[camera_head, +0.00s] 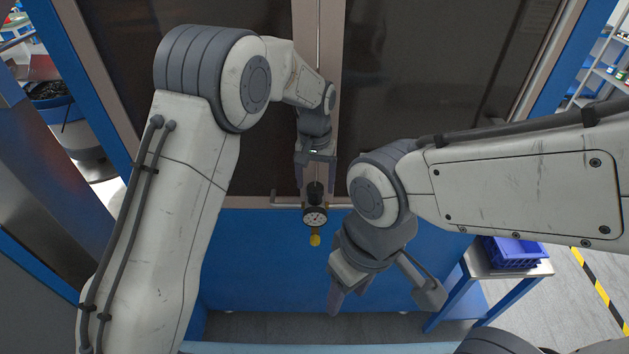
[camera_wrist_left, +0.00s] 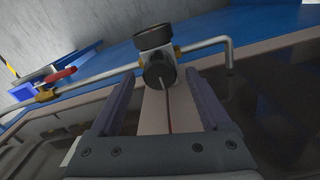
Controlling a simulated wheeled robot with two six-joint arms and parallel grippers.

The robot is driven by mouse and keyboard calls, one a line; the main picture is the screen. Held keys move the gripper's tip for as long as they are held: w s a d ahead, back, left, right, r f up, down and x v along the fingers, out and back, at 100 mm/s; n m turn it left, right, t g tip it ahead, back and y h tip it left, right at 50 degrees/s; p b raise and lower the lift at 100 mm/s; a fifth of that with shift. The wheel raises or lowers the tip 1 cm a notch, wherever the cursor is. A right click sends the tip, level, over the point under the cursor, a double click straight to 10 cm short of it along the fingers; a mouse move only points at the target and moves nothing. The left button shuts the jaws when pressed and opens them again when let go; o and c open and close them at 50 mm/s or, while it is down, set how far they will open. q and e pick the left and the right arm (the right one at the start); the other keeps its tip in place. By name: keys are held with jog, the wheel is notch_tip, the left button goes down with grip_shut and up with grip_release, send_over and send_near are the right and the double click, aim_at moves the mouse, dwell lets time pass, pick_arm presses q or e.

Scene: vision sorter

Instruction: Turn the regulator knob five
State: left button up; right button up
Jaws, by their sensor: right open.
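The regulator has a black knob (camera_head: 315,192) above a round white-faced gauge (camera_head: 316,216), with a yellow part (camera_head: 315,239) below, in front of the blue cabinet. In the left wrist view the black knob (camera_wrist_left: 159,69) is just beyond the fingertips, roughly centred between them, with the gauge (camera_wrist_left: 153,37) behind it. My left gripper (camera_head: 315,178) is at the knob from above. Its fingers (camera_wrist_left: 160,82) are apart, and I see no contact with the knob. My right gripper (camera_head: 385,296) is open and empty, low and right of the regulator.
A thin pipe (camera_head: 287,204) runs sideways at the regulator. The left wrist view shows a red handle (camera_wrist_left: 60,75) on this line. A blue crate (camera_head: 512,252) stands on a side table at right. Dark cabinet doors (camera_head: 420,90) are behind my arms.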

aim_at(315, 186)
pick_arm(q)
notch_tip(315, 186, up, 10)
jog(key=b, duration=0.2)
jog(key=shift+r+b, duration=0.25)
jog(key=shift+b, duration=0.05)
jog(key=s+f+m+b, duration=0.1)
jog(key=s+m+b, duration=0.15)
jog(key=s, duration=1.55)
jog(key=s+a+f+m, duration=0.1)
jog(key=s+a+f, duration=0.1)
jog(key=s, duration=0.5)
jog(key=s+a+f+m+h, duration=0.1)
jog(key=s+a+f, duration=0.1)
jog(key=s+f, duration=0.2)
jog(key=s, duration=0.3)
jog(key=shift+a, duration=0.35)
